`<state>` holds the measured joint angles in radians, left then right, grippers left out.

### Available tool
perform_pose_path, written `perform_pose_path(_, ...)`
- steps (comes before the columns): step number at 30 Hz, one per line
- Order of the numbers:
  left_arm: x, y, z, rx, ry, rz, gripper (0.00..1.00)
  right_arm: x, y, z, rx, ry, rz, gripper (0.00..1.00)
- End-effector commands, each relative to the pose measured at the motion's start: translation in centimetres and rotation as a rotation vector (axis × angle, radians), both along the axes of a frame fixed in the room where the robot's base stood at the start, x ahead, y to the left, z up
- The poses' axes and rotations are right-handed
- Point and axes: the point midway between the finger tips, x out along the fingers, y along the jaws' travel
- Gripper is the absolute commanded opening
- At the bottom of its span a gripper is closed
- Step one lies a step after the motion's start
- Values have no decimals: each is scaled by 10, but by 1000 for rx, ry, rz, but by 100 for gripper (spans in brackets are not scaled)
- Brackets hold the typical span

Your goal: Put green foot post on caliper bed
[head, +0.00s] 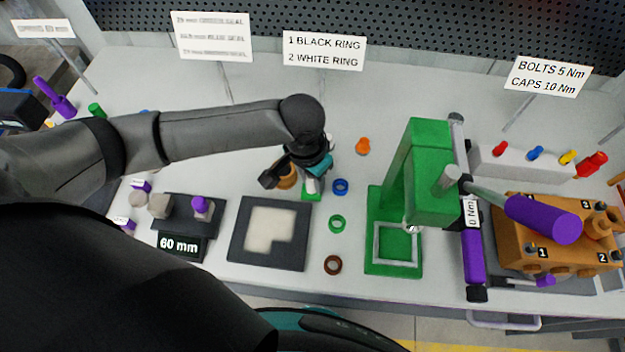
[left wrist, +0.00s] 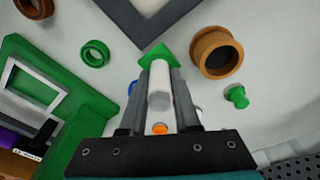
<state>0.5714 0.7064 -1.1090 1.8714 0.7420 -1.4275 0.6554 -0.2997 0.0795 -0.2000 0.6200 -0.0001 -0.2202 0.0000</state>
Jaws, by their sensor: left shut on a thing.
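The green foot post (left wrist: 159,90) is a white cylinder with a green square foot. My left gripper (left wrist: 160,80) is shut on its white shaft, as the left wrist view shows. In the head view the left gripper (head: 312,178) is at mid-table, with the green foot (head: 311,195) just below it. I cannot tell whether the foot touches the table. The caliper bed (head: 182,212) appears to be the dark block with a "60 mm" display at the left; a purple-topped grey part stands at its right end, a grey part at its left. My right gripper is not in view.
A dark tray with a pale inset (head: 237,235) lies between the gripper and the caliper bed. An orange-brown cup (head: 284,172), a blue ring (head: 341,187), a green ring (head: 337,224) and a brown ring (head: 333,265) are nearby. A green press (head: 405,170) stands right.

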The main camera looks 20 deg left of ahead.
Motion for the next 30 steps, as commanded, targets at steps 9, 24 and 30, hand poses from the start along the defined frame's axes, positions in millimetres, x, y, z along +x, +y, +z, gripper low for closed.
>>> perform_pose_path(9, 0, 0, -6, 1, -1, 0, 0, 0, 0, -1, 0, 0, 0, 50)
perform_pose_path(24, 0, 0, -8, 1, 0, 0, 60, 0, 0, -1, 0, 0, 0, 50)
perform_pose_path(30, 0, 0, -5, 1, -1, 0, 60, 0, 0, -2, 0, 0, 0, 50)
